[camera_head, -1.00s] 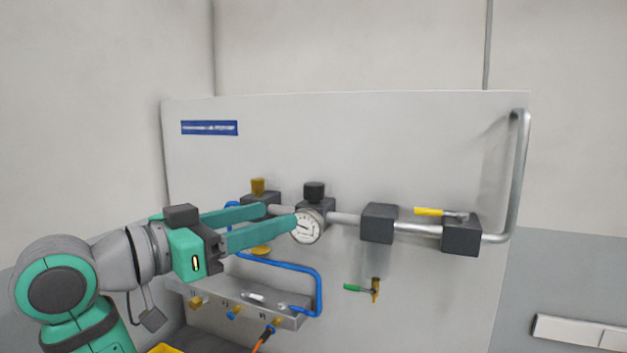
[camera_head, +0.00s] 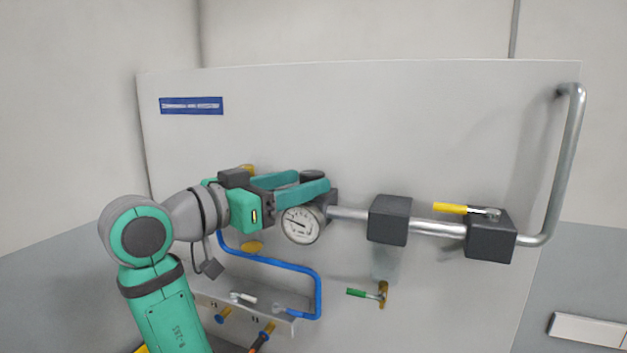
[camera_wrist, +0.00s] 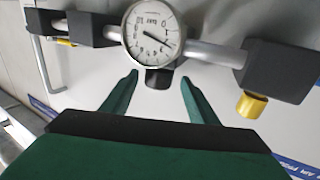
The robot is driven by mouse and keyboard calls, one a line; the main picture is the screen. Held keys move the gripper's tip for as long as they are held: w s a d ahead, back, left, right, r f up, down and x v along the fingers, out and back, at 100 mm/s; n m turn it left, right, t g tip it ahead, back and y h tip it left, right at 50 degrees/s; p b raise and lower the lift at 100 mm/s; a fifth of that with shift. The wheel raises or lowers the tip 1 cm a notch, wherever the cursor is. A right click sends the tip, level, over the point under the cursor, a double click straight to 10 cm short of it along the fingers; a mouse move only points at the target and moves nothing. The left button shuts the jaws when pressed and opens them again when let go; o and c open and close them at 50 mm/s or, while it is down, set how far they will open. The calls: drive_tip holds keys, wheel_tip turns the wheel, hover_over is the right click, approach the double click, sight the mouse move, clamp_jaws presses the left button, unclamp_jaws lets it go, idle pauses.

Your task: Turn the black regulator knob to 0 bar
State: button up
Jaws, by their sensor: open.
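The black regulator knob (camera_head: 312,175) sits on top of the dark regulator block, behind and above a round white pressure gauge (camera_head: 301,224). My gripper (camera_head: 313,182) is open, with its green fingers reaching to the knob from the left. In the wrist view the knob (camera_wrist: 158,79) shows between the two spread fingertips, with a gap on each side. The gauge also shows in the wrist view (camera_wrist: 150,32), partly cut off at the top. Its needle is off to one side, but the exact reading is too small to tell.
A brass knob (camera_wrist: 252,105) stands beside the regulator on the same pipe. Right along the pipe are a dark block (camera_head: 389,220) and a yellow-handled valve (camera_head: 451,209). Below are a green-handled valve (camera_head: 364,293) and a blue hose (camera_head: 318,290).

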sight(303, 182)
drive_tip(key=shift+x, duration=1.65)
drive_tip(key=shift+s+d, duration=0.1)
drive_tip(key=c, duration=1)
drive_tip(key=shift+c, duration=0.2)
